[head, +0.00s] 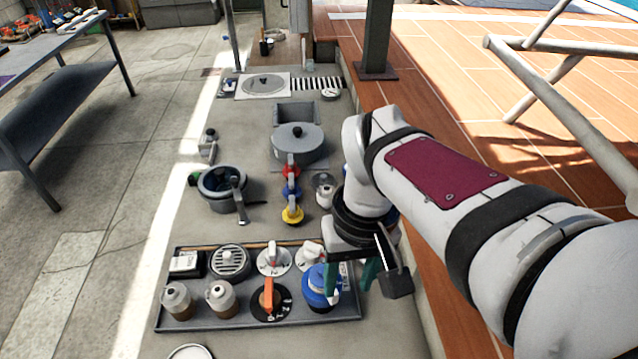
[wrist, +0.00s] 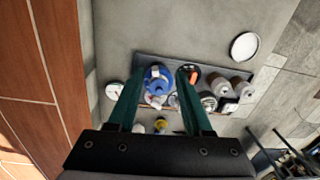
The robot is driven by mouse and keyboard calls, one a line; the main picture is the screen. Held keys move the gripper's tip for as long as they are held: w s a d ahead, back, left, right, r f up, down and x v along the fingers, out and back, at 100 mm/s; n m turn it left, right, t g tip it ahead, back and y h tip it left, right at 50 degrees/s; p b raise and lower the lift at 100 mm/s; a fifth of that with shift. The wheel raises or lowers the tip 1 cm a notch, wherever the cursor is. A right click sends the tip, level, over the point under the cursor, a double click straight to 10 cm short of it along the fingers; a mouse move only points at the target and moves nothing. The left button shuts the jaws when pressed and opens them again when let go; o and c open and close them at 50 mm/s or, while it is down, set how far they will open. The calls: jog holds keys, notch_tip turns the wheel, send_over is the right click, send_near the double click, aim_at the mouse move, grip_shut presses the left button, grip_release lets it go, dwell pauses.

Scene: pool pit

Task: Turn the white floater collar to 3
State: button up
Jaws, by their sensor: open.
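A tray (head: 170,318) holds several dials and canisters. A white knob with a raised handle (head: 309,255) sits at its far right, behind a blue-topped canister (head: 319,284). A white dial with a red pointer (head: 274,259) is left of it. My gripper (head: 350,280) is open above the tray's right end, also in the wrist view (wrist: 158,80). Its green fingers appear on either side of the blue-topped canister (wrist: 157,76) from above, with no visible contact. White parts (wrist: 155,100) show beyond it.
An orange-handled dial (head: 269,298) and two brown-based canisters (head: 221,298) share the tray. Behind it stand a yellow-bottomed valve stack (head: 292,214), a grey pot (head: 222,186) and a lidded pot (head: 298,144). A white disc (wrist: 115,90) lies left of the tray in the wrist view.

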jog(key=w+n, duration=0.3)
jog(key=w, duration=0.3)
jog(key=shift+h, duration=0.3)
jog(key=f, duration=1)
jog(key=a+f, duration=0.1)
jog(key=f, duration=0.4)
jog(key=shift+f, duration=0.2)
grip_shut()
